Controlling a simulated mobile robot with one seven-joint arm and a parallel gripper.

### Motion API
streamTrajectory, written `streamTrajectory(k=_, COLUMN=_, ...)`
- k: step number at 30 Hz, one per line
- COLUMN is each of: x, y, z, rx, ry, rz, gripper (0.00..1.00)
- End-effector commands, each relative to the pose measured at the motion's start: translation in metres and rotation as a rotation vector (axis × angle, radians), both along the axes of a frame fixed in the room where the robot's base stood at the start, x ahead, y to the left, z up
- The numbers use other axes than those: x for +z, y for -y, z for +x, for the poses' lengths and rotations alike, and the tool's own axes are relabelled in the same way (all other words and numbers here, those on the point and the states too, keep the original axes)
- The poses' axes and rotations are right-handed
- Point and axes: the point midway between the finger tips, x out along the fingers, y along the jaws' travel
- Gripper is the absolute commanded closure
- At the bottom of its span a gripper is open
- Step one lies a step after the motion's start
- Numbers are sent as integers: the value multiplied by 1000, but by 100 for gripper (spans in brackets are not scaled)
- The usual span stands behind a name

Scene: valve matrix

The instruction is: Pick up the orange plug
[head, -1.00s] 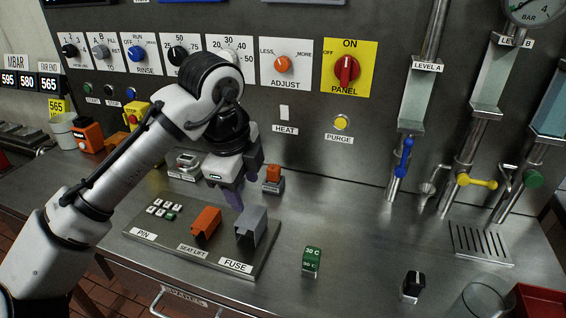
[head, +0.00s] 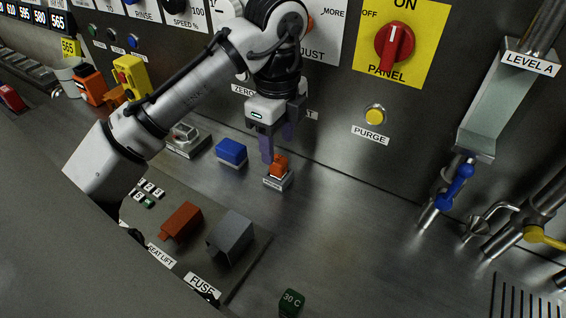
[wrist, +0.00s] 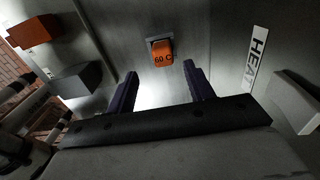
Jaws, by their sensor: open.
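The orange plug (head: 279,165) is a small block seated upright in a low grey base on the steel bench, close to the back panel. In the wrist view the plug (wrist: 162,51) is marked "60 C" and sits ahead of my fingers, centred between them. My gripper (head: 279,147) points down just above and slightly behind the plug in the head view. Its dark purple fingers are apart with nothing between them, and they show in the wrist view (wrist: 159,82). I cannot tell whether a finger touches the plug.
A blue block (head: 231,151) stands left of the plug. The red-orange block (head: 181,221) and grey block (head: 232,238) sit on a labelled board in front. A green 30 C plug (head: 291,301) is at the front. Bench to the right is clear up to the blue-handled valve (head: 454,188).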

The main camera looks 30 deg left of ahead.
Motion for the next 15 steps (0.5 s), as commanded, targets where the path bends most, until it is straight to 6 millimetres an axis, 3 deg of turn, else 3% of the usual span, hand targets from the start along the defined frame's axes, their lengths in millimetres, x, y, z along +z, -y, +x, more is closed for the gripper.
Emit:
streamTrajectory(k=12, x=-52, y=-3, z=5, rx=-1, ry=1, rz=-2, gripper=47)
streamTrajectory(k=15, x=-58, y=-3, z=5, rx=-1, ry=1, rz=-1, gripper=47)
